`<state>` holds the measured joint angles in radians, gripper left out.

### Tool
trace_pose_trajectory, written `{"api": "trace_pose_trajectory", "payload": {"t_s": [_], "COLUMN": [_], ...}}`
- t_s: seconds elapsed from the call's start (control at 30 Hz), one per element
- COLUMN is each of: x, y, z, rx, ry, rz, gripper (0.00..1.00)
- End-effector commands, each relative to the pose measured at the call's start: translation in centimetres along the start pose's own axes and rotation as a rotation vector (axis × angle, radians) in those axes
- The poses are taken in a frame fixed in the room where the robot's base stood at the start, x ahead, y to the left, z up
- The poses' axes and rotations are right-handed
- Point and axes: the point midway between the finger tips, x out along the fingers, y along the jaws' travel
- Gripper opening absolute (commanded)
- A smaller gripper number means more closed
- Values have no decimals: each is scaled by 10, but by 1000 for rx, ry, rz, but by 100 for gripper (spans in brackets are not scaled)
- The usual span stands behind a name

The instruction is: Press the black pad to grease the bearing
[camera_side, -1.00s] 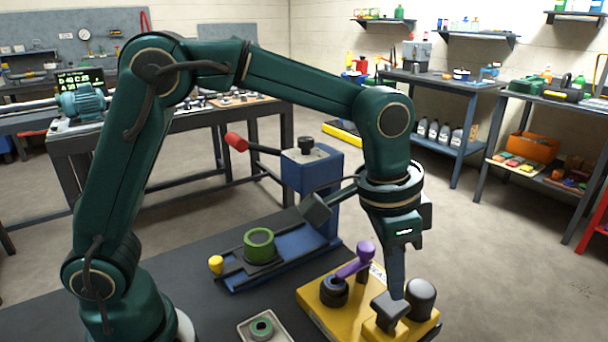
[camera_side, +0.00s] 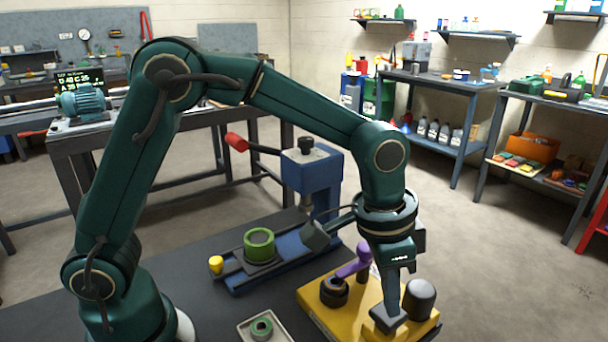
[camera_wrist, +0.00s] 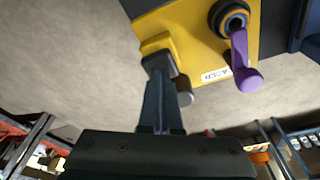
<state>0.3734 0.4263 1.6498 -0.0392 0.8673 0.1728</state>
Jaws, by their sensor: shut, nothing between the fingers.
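The yellow greasing unit (camera_side: 318,305) stands on the dark bench. Its black pad (camera_side: 381,320) is at the front right of the unit and also shows in the wrist view (camera_wrist: 155,63). My gripper (camera_side: 392,316) is shut and empty, pointing down with its tips against the top of the pad; the tips also meet the pad in the wrist view (camera_wrist: 160,76). A dark ring seat (camera_side: 333,292) with a purple lever (camera_side: 353,265) is on the unit's left part. In the wrist view a ring, likely the bearing (camera_wrist: 233,19), sits in this seat.
A dark rounded cylinder (camera_side: 420,298) stands just right of my gripper. A blue press (camera_side: 307,172) with a red-ended handle and a green ring part (camera_side: 259,245) stands behind left. A small tray (camera_side: 244,330) holding a green-edged ring lies at the front.

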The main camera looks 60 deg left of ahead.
Motion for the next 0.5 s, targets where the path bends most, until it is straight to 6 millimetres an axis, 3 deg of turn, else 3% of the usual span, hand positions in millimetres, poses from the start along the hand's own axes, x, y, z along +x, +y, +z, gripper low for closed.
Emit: {"api": "trace_pose_trajectory", "payload": {"t_s": [0.27,0.5], "x": [1,-14], "y": [0,0], "z": [0,-3], "rx": [0,1], "ry": [-2,0], "rz": [0,0], "gripper": [0,0]}}
